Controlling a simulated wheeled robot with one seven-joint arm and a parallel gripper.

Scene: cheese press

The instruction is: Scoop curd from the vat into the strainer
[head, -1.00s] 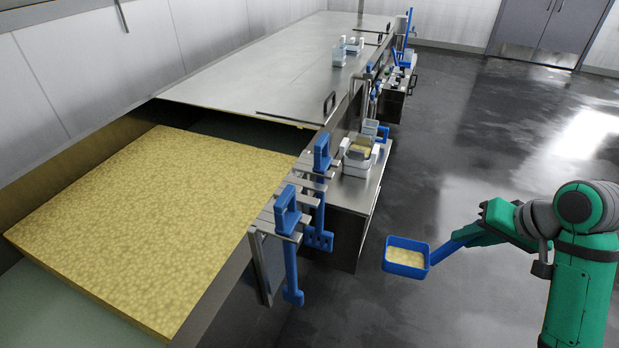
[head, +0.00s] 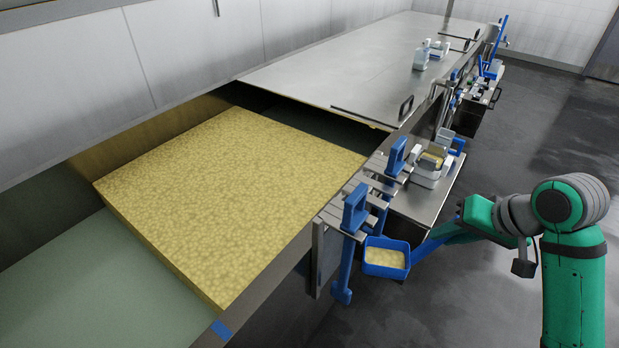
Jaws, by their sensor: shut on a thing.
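A blue square scoop (head: 386,272) holds pale yellow curd, and its handle runs right into my gripper (head: 462,222). My gripper is shut on the handle; its fingertips are hard to make out. The scoop is level, outside the vat, in front of the hanging tools. The vat (head: 262,292) holds a large slab of yellow curd (head: 235,195). The strainer may be the pale container with yellow content (head: 430,165) on a side shelf up and left of my gripper; I cannot tell for certain.
Blue-handled tools (head: 355,210) hang on a rack at the vat's near side, close to the scoop. A steel side shelf (head: 425,205) bears the pale containers. A steel cover (head: 345,75) closes the vat's far part. Open floor (head: 530,150) lies to the right.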

